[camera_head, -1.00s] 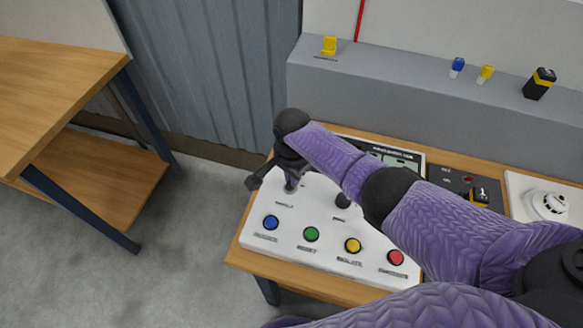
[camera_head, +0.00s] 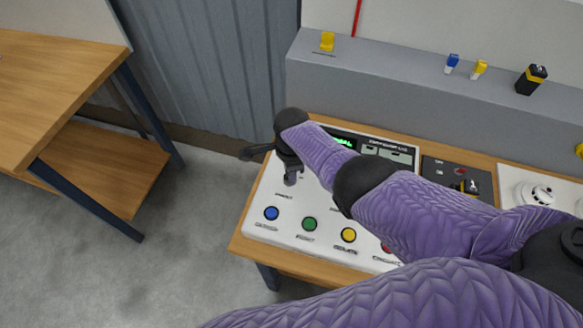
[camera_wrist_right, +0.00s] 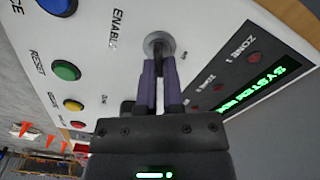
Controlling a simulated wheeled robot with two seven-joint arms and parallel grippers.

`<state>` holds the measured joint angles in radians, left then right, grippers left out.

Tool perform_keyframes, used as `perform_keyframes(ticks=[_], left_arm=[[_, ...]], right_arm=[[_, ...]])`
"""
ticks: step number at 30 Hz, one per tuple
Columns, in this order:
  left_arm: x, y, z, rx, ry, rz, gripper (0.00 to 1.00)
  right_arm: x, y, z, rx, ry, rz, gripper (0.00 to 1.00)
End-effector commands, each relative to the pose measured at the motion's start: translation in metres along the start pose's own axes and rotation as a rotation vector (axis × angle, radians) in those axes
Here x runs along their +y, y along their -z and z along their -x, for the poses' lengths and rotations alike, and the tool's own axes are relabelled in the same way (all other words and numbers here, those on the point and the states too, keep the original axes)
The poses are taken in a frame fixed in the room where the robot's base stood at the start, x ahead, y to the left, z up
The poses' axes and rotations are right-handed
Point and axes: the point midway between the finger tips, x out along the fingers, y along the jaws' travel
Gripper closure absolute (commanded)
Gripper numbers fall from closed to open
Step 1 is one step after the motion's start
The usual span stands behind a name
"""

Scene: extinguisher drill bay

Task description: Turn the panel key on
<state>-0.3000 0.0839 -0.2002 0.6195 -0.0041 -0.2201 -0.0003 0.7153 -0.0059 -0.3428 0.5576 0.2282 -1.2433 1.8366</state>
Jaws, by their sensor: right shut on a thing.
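The white control panel (camera_head: 262,205) lies on the wooden bench, with a row of blue, green, yellow and red buttons along its front. The panel key (camera_wrist_right: 159,45) is a grey round part by the word ENABLE in the right wrist view. My right gripper (camera_wrist_right: 160,62) is shut on the key, its two purple fingers close together at it. In the head view my right gripper (camera_head: 290,176) is at the panel's left part, and the arm hides much of the panel. A green lit display (camera_wrist_right: 262,97) reads SYSTEM, partly cut off. My left gripper is not in view.
A black box with a yellow part (camera_head: 465,186) and a white round detector (camera_head: 535,194) sit right of the panel. A grey ledge (camera_head: 400,85) behind holds small yellow, blue and black items. A wooden table (camera_head: 60,75) stands left, with open floor between.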

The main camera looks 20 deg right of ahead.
Motion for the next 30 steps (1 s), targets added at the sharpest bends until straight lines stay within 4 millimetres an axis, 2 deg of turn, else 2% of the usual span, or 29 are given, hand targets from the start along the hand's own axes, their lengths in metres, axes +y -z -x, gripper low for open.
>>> perform_keyframes(ticks=[14,15,20,27,30], left_arm=[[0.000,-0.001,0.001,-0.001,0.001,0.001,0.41],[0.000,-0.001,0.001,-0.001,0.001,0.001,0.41],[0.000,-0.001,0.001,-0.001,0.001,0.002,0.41],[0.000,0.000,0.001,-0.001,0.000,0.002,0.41],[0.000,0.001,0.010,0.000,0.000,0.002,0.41]], right_arm=[[0.000,0.001,0.000,0.002,0.001,-0.015,1.00],[0.000,0.001,0.000,0.002,0.001,-0.015,0.89],[0.000,0.000,0.000,0.001,0.001,-0.014,0.56],[0.000,0.000,0.001,0.001,0.001,-0.014,0.56],[0.000,0.000,0.012,0.000,0.001,-0.014,0.56]])
